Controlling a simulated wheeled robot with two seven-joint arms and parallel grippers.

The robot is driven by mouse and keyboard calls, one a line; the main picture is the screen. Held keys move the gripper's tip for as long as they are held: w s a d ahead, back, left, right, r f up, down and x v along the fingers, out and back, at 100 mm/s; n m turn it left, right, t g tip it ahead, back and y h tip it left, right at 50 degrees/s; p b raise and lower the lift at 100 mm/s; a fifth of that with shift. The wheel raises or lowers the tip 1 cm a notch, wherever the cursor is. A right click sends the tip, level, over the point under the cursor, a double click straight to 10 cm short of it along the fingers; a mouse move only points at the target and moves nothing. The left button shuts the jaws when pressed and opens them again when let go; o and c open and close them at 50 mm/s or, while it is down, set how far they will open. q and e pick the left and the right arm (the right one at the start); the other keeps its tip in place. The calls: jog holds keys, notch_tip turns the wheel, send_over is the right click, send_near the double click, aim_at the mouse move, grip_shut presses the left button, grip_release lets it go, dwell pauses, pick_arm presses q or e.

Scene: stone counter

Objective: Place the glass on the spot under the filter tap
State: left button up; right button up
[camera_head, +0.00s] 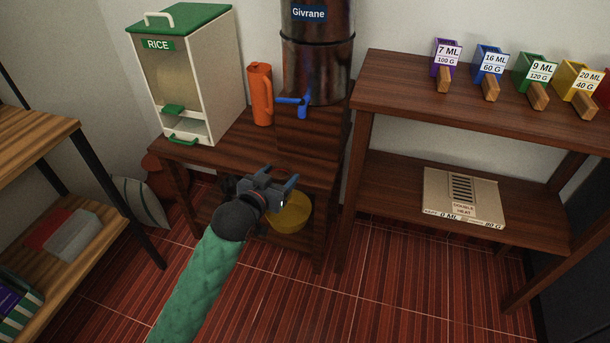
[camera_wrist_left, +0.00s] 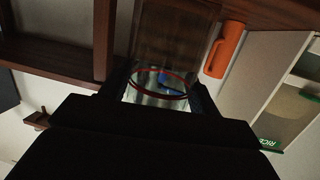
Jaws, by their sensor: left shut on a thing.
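The filter is a dark metal cylinder (camera_head: 318,60) labelled Givrane, at the back of a wooden table (camera_head: 240,150). Its blue tap (camera_head: 303,103) points down over the tabletop in front of it. My left gripper (camera_head: 274,181) is in front of the table's front edge, below and nearer than the tap. In the left wrist view, a clear glass (camera_wrist_left: 160,84) with a red rim line sits between the fingers, and the gripper is shut on it. Blue shows through the glass. In the head view I cannot make out the glass clearly. My right gripper is not in view.
An orange jug (camera_head: 261,95) stands left of the tap, with a rice dispenser (camera_head: 190,75) further left. A yellow bowl (camera_head: 291,213) is on the lower shelf.

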pick_arm(q)
jog(key=shift+s+a+f+b, duration=0.1)
jog(key=shift+a+f+b, duration=0.05)
jog(key=shift+f+b, duration=0.2)
jog(key=shift+w, duration=0.3)
jog(key=w+d, duration=0.3)
jog(key=w, duration=0.6)
jog(key=w+d, duration=0.3)
jog(key=w, duration=0.6)
jog(key=shift+f, duration=3.25)
jog(key=shift+w+d+f, duration=0.1)
jog(key=shift+w+f, duration=0.1)
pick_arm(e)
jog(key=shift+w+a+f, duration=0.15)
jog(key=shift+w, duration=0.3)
pick_arm(q)
jog(key=shift+f, duration=0.1)
jog(key=o, duration=1.2)
